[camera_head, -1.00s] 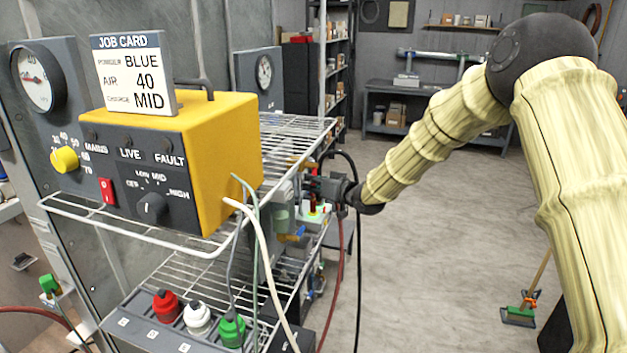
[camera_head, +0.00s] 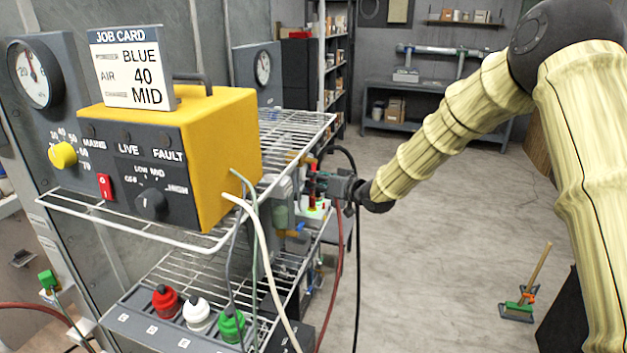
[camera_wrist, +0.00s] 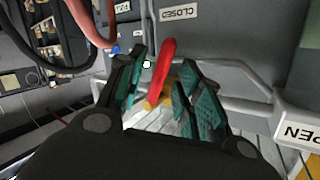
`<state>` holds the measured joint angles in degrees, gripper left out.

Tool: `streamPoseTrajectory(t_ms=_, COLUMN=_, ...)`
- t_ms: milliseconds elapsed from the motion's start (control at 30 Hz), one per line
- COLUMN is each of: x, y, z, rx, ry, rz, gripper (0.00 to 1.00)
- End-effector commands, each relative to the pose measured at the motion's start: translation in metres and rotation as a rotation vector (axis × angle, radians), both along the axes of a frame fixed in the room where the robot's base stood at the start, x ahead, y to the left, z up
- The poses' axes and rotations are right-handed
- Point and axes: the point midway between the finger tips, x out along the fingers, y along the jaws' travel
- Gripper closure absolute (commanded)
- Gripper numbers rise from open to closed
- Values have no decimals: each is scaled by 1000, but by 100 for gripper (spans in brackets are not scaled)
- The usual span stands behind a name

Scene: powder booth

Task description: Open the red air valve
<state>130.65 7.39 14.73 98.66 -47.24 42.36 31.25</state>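The red air valve lever (camera_wrist: 162,68) stands up from a yellow-orange base in the wrist view. It leans slightly right, its top toward the CLOSED label (camera_wrist: 178,12). The OPEN label (camera_wrist: 300,131) is at the right edge, partly cut off. My gripper (camera_wrist: 165,62) is open, with its teal-padded fingers on either side of the lever. A gap shows on the left; contact on the right is unclear. In the head view my gripper (camera_head: 335,186) is beside the wire shelf, with a red upright part (camera_head: 312,181) at its fingers.
The wire shelf (camera_head: 290,125) carries the yellow control box (camera_head: 222,140) and job card (camera_head: 128,70). Dark and red hoses (camera_head: 338,240) hang close to my gripper. Red, white and green caps (camera_head: 197,312) sit below.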

Motion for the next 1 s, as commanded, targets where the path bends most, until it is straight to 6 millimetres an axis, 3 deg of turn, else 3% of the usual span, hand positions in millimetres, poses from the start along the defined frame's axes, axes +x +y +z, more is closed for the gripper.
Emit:
streamPoseTrajectory(t_ms=300, x=-43, y=-38, z=13, rx=1, ry=1, rz=-1, gripper=65)
streamPoseTrajectory(t_ms=500, x=-60, y=-52, z=17, rx=0, ry=1, rz=-1, gripper=65)
streamPoseTrajectory(t_ms=933, x=-67, y=-58, z=19, rx=0, ry=1, rz=-1, gripper=65)
streamPoseTrajectory(t_ms=1000, x=-67, y=-58, z=19, rx=1, ry=-1, rz=-3, gripper=77)
